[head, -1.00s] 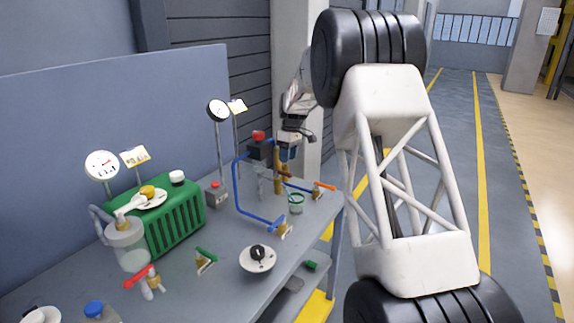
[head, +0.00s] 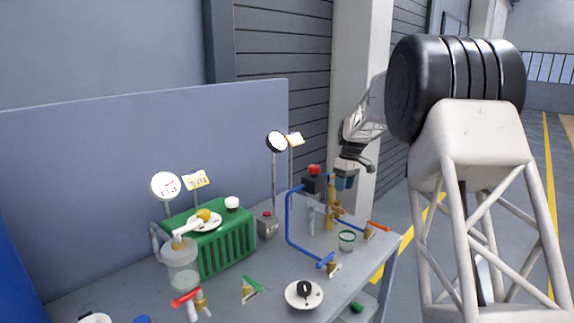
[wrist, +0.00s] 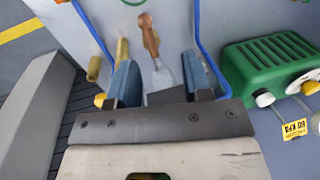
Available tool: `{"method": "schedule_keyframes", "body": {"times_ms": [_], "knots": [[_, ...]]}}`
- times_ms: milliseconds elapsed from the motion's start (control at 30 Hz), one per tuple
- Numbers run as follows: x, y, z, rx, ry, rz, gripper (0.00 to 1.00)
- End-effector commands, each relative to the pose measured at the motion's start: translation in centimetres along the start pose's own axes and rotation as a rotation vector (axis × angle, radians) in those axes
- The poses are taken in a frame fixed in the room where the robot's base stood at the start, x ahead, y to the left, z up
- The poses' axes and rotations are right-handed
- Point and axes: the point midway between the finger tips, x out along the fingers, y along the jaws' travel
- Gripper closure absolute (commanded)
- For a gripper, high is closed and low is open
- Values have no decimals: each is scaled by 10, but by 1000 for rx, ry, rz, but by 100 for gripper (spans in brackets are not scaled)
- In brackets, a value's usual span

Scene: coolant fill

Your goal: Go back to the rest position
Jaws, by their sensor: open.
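My gripper (head: 347,178) is at the back right of the bench, beside the blue pipe loop and its brass fitting. In the wrist view its two blue fingers (wrist: 163,90) stand apart. Between and beyond them show a brass piece with a copper-coloured handle (wrist: 149,35) and a grey part; I see no grip on either. The blue pipe (head: 290,225) also runs on both sides of the fingers in the wrist view (wrist: 192,22). My white lattice arm link rises at the right of the head view.
Two gauges (head: 165,186) (head: 277,141) stand on posts. A pillar (head: 357,60) is behind my gripper.

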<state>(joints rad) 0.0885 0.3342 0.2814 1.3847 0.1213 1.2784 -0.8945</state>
Motion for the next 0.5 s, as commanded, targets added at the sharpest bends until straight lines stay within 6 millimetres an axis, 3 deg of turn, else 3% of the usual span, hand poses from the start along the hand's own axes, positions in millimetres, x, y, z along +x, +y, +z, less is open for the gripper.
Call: {"method": "schedule_keyframes", "body": {"times_ms": [500], "knots": [[-51, -104, 71, 157, 33, 73, 55]]}}
